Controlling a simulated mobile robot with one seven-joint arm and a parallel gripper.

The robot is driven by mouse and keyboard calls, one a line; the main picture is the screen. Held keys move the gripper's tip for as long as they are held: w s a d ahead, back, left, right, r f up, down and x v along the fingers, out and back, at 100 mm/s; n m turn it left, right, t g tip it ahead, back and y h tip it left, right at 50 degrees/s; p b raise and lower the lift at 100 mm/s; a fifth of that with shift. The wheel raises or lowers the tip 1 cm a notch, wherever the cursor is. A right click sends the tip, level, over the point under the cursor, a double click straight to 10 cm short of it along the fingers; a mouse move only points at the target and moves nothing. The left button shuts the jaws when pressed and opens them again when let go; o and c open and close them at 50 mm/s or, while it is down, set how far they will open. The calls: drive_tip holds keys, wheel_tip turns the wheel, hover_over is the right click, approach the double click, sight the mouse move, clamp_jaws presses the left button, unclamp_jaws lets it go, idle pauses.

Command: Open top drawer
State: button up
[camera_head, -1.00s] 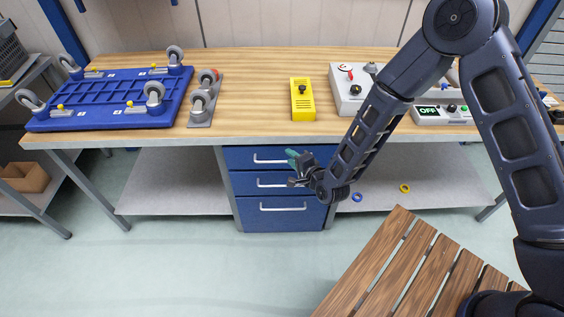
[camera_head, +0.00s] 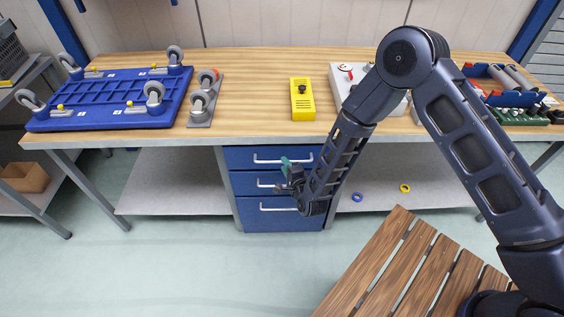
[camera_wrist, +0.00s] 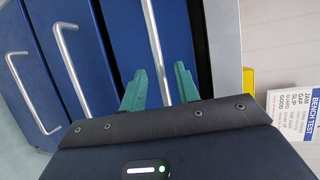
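The blue drawer unit under the bench has three drawers with pale bar handles. The top drawer (camera_head: 240,155) is shut, and its handle (camera_head: 265,160) is partly hidden by my gripper (camera_head: 288,165). In the wrist view the picture is turned, and the top drawer (camera_wrist: 122,30) is the rightmost front. My gripper (camera_wrist: 160,90) is open, its two green fingers apart. The top drawer's handle (camera_wrist: 154,40) runs between the fingers in that view, with a gap on both sides. I cannot tell whether the fingertips reach past the bar.
The middle drawer (camera_head: 242,183) and bottom drawer (camera_head: 255,220) are shut. The wooden bench edge (camera_head: 200,140) overhangs the drawers. A slatted wooden table (camera_head: 385,265) stands in front at the right. The floor before the drawers is clear.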

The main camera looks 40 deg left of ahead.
drive_tip(key=shift+x, duration=1.7)
clamp_jaws()
